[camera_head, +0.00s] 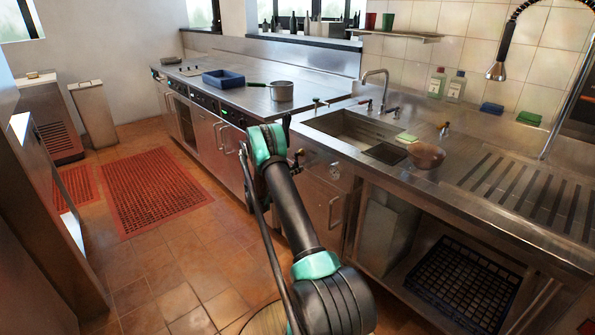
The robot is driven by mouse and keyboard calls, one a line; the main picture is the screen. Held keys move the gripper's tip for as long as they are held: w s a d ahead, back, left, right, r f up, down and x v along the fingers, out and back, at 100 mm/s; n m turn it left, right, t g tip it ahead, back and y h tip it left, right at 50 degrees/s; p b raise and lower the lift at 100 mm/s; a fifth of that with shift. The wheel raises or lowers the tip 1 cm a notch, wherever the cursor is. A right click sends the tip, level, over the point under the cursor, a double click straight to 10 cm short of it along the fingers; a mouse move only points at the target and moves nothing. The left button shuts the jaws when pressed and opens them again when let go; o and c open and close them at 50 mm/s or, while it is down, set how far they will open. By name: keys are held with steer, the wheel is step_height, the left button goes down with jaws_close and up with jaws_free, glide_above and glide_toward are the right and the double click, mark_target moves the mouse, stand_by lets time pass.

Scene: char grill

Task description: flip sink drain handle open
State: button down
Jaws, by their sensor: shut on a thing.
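The sink (345,128) is a steel basin set in the counter right of the middle. My arm reaches forward from the bottom, and its teal wrist ends at the counter's front edge, left of the sink. My gripper (292,155) is small and dark there, largely hidden by the wrist, and is shut on what seems to be the drain handle at the cabinet front under the edge. The handle itself is too small and covered to make out, so its angle cannot be told.
A faucet (376,85) stands behind the sink. A pot (281,91) and a blue tray (223,79) are on the counter. Red mats (150,185) lie on the floor at left.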

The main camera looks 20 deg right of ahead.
steer(key=shift+w+a+m, duration=0.15)
steer(key=shift+w+m, duration=0.05)
steer(key=shift+m, duration=0.1)
steer(key=c, duration=1.4)
jaws_free()
steer(key=v, duration=1.2)
